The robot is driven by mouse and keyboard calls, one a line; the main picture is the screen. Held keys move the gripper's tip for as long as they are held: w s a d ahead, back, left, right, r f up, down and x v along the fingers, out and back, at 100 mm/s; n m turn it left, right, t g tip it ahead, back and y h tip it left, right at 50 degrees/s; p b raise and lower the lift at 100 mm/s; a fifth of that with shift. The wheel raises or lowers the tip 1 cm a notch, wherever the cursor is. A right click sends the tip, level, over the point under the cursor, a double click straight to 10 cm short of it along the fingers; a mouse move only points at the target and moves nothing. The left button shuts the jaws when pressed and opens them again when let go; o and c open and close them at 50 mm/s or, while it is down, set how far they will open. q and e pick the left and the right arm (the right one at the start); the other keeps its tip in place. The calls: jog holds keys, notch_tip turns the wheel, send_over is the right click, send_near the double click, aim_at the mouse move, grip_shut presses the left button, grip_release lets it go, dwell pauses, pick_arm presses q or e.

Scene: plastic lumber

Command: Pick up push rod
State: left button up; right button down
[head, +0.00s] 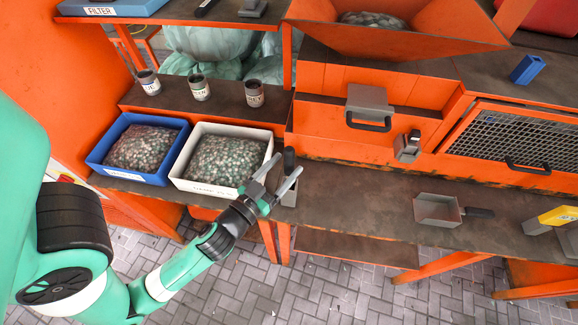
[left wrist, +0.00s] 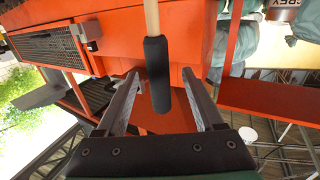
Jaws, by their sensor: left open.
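The push rod shows in the left wrist view as a pale wooden shaft with a black grip (left wrist: 158,75). The grip lies between the two fingers of my left gripper (left wrist: 160,90), with gaps on both sides. In the head view my left gripper (head: 288,164) is open at the bench's front edge, beside the white bin. A dark upright handle (head: 289,158) shows between its fingertips there; the wooden shaft cannot be made out in that view. My right gripper is not in view.
A blue bin (head: 104,176) and a white bin (head: 190,187) of pellets stand left of the gripper. Several small cans (head: 199,88) stand on the shelf behind. A grey scoop (head: 437,210) lies on the bench (head: 350,195) to the right. The orange machine (head: 320,120) rises behind.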

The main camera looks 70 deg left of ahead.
pick_arm(q)
jog(key=shift+w+a, duration=0.1)
jog(key=shift+a, duration=0.05)
jog(key=p+x, duration=0.2)
jog(key=x, duration=0.3)
jog(key=shift+w, duration=0.1)
jog(key=shift+c, duration=0.3)
grip_shut()
